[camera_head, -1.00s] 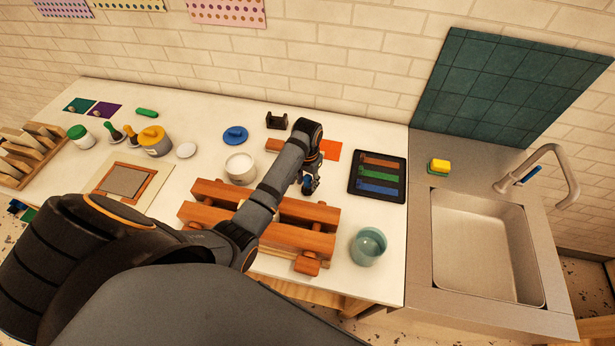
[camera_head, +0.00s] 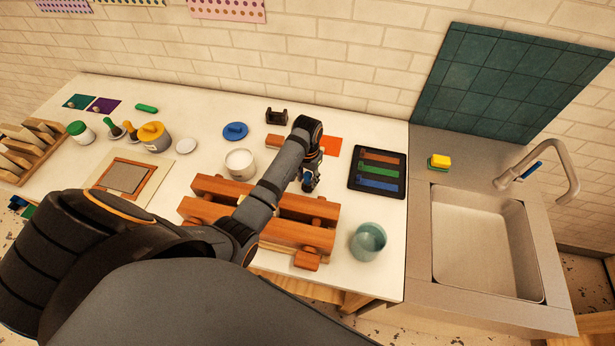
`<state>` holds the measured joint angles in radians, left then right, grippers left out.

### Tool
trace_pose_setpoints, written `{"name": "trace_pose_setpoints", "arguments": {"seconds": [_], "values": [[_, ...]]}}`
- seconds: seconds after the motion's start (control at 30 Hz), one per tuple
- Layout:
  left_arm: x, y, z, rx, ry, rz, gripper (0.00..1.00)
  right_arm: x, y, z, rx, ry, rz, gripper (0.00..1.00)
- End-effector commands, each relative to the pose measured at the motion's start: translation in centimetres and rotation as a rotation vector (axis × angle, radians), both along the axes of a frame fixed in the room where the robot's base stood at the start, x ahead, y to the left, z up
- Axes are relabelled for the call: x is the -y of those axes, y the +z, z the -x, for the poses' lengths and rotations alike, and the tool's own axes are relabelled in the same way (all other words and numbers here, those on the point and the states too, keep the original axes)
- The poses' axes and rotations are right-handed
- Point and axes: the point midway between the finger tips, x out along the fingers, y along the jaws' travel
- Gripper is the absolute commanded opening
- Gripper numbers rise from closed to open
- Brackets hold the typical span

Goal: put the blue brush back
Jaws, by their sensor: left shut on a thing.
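My left gripper (camera_head: 309,185) points down over the white table, just behind the wooden press and left of the black tray. It is shut on a small blue thing, which I take to be the blue brush (camera_head: 305,180). Only a bit of blue shows at the fingers; the rest is hidden by the gripper. A green-topped brush (camera_head: 115,132) and an orange-topped brush (camera_head: 130,131) stand at the left, beside the orange-lidded jar (camera_head: 153,138). The black tray (camera_head: 401,176) shows brown, green and blue strips. My right gripper is not in view.
The wooden press (camera_head: 220,190) lies under my left forearm. A teal glass cup (camera_head: 368,242) stands at its right. A white bowl (camera_head: 240,165), a blue lid (camera_head: 235,131) and a black holder (camera_head: 277,117) stand behind. A sink (camera_head: 487,245) is at the right.

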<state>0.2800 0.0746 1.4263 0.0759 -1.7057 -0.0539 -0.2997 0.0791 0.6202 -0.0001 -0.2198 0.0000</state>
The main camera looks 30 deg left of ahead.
Motion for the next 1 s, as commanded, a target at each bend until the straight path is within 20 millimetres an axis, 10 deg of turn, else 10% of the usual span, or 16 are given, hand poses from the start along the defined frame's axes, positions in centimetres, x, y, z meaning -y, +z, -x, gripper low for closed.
{"name": "trace_pose_setpoints", "arguments": {"seconds": [1.0], "values": [[0.01,-0.98,-0.01,0.001,0.000,0.000,0.07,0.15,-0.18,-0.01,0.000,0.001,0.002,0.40]]}}
